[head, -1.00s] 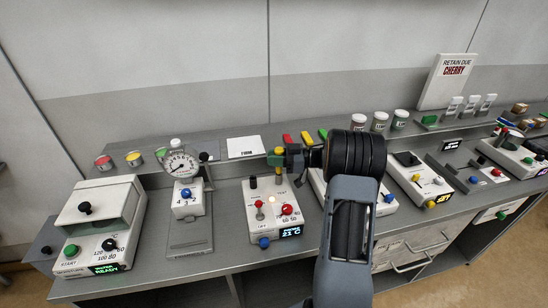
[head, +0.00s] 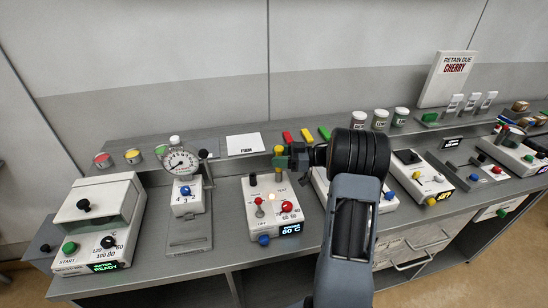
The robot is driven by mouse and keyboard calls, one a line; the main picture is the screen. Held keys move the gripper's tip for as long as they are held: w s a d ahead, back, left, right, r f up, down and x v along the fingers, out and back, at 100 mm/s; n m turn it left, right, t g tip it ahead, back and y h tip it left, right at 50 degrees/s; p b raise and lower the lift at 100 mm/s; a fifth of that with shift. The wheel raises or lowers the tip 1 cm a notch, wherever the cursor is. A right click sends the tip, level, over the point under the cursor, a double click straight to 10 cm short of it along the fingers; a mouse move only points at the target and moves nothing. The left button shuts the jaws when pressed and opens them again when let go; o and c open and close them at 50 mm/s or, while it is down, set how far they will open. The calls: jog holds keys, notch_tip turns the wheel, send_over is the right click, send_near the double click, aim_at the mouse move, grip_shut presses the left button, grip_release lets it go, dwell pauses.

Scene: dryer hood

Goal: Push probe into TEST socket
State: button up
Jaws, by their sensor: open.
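A white control box (head: 262,228) stands on the bench at the middle. It has a dark post (head: 253,180) at its back left, a red lever, a red dial (head: 287,207), a blue button and a display (head: 290,229) that seems to read 60 C. A slim probe with a yellow top (head: 279,150) stands upright at the box's back right, where the TEST socket seems to be. My gripper (head: 281,162) is open around or right beside the probe, coming from the right. The probe's lower end and the socket mouth are too small and partly hidden to tell how they meet.
Red, yellow and green blocks (head: 306,135) lie on the shelf behind. More devices stand to the right, partly behind my arm.

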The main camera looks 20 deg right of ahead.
jog(key=b+v, duration=0.2)
jog(key=v, duration=1)
jog(key=shift+s, duration=0.1)
jog(key=w+a+r+m+t+h, duration=0.7)
jog(key=w+r+t+h, duration=0.25)
jog(key=r+h, duration=0.35)
jog(key=s+a+f+m+g+h, duration=0.1)
jog(key=s+a+f+g, duration=0.3)
jog(key=s, duration=0.5)
jog(key=s+a+f+m+g+h, duration=0.1)
jog(key=s+a+f+m+g, duration=0.2)
jog(key=s+a, duration=0.3)
jog(key=s+a+f+m+g+h, duration=0.1)
jog(key=s+a+f+g, duration=0.4)
jog(key=s, duration=0.7)
jog(key=shift+a+f+m+g, duration=0.4)
jog(key=shift+f+g, duration=0.15)
